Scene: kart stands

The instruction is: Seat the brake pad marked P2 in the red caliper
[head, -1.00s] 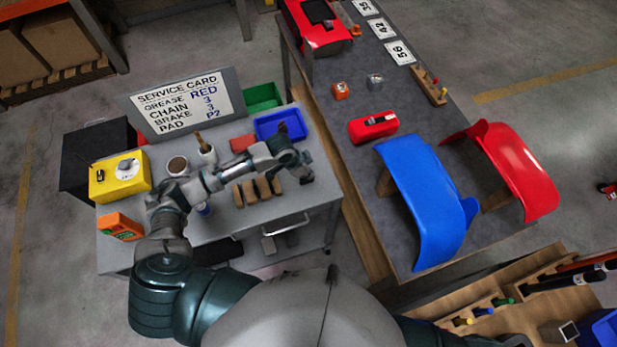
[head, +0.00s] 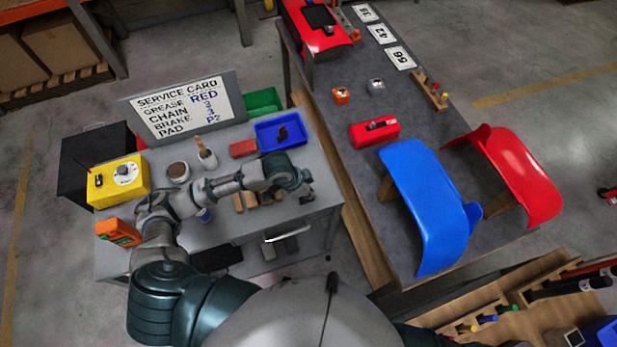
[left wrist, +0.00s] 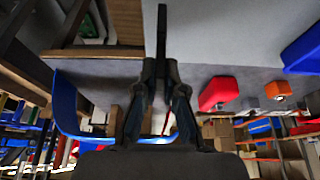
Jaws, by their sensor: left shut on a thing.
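The red caliper (head: 374,130) appears to be the red block with a dark slot on the grey table, right of the cart; it also shows in the left wrist view (left wrist: 218,92). My left gripper (head: 306,194) is over the right front part of the cart. In the left wrist view my left gripper (left wrist: 161,75) is shut on a thin dark piece (left wrist: 161,35), seen edge-on, probably the brake pad. No P2 marking is readable on it. The piece is apart from the caliper. My right gripper is out of view.
The cart (head: 222,235) carries brown wooden blocks (head: 252,203), a blue tray (head: 272,146) and a red block (head: 243,148). The service card (head: 185,108) names pad P2.

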